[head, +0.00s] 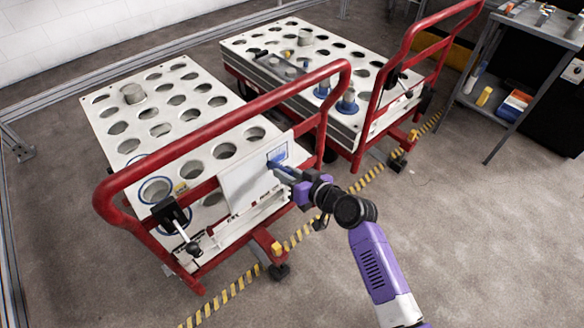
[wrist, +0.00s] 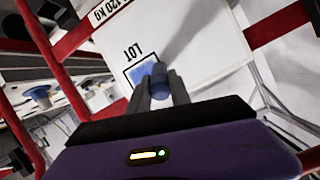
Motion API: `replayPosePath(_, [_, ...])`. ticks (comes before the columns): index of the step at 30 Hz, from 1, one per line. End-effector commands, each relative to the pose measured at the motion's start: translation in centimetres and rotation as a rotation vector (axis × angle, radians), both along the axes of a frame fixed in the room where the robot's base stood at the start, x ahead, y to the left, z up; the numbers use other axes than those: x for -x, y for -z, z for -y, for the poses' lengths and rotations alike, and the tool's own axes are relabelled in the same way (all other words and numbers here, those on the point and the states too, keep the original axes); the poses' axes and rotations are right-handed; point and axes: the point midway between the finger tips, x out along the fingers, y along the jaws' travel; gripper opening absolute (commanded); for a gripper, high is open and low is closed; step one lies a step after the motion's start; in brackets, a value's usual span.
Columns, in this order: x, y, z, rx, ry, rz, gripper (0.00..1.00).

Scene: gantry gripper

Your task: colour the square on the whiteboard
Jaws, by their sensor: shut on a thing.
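The whiteboard (head: 245,190) hangs on the red handle end of the left cart; it also shows in the wrist view (wrist: 205,40). A black-outlined square (wrist: 141,72) beside the word "LOT" has blue colouring inside it, with some pale area showing along its edges. In the head view the square (head: 277,153) is small, with blue in it. My gripper (wrist: 160,96) is shut on a blue marker (wrist: 159,78), which points at the square. The marker's tip is hidden, so I cannot tell whether it touches the board. In the head view my gripper (head: 287,173) is just in front of the board.
The left cart (head: 112,160) has a white top with round holes and red rails (head: 230,118) around the board. A second cart (head: 275,88) stands behind to the right. A grey shelf (head: 500,105) with bins is at far right. Floor is clear in front.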

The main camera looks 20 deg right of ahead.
Motion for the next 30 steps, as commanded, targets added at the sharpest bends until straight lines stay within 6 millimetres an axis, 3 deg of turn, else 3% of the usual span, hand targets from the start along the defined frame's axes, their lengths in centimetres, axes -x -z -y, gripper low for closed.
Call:
replayPosePath(14, [0.2, -1.4, 0.3, 0.001, 0.004, 0.000, 0.00])
replayPosePath(30, [-1.0, -1.4, 3.6, 0.001, 0.004, 0.000, 0.00])
